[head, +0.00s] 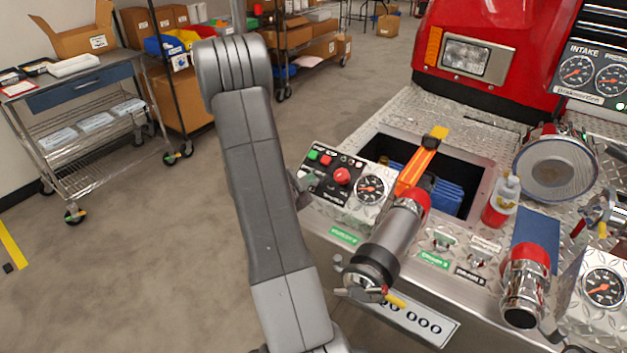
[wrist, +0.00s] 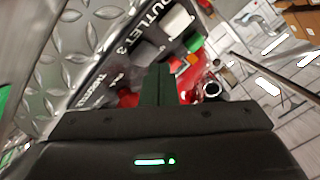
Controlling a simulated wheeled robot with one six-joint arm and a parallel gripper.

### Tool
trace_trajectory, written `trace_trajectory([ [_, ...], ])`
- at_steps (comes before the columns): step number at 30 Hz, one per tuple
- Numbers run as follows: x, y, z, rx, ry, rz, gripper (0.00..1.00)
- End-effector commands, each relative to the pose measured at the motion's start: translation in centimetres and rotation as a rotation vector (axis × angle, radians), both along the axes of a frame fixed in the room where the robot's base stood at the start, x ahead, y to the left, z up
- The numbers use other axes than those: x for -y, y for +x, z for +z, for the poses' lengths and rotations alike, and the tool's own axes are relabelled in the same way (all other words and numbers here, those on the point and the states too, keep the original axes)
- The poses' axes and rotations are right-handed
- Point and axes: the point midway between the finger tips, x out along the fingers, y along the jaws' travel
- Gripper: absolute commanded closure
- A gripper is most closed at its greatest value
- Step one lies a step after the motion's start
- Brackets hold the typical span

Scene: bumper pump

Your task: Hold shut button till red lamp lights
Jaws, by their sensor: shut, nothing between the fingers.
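The control panel (head: 325,186) sits at the truck bumper's left edge. It carries a green button (head: 312,155), a red button (head: 326,160), small lamps (head: 345,160) and a large round red knob (head: 341,176). No lamp clearly shows as lit. My gripper (head: 304,182) is at the panel's left side, partly hidden by my arm. In the wrist view, my gripper (wrist: 157,80) is shut and empty, with its fingers over the panel. A green button (wrist: 195,43) shows beyond them at the right, and red parts show on both sides. Contact with a button cannot be told.
A gauge (head: 371,189) and a red-and-grey nozzle (head: 395,235) stand right of the panel. An orange-handled tool (head: 420,160) leans in the open well. A bottle (head: 502,200) stands farther right. A cart (head: 75,115) is at the left, with open floor between.

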Motion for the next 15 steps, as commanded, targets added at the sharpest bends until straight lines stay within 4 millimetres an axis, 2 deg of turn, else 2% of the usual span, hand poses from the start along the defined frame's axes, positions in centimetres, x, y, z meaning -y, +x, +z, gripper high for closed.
trace_trajectory([
  [3,-0.2,-0.22,0.58,0.001,0.001,0.0,1.0],
  [15,-0.3,-0.33,0.86,0.001,0.0,0.001,1.0],
])
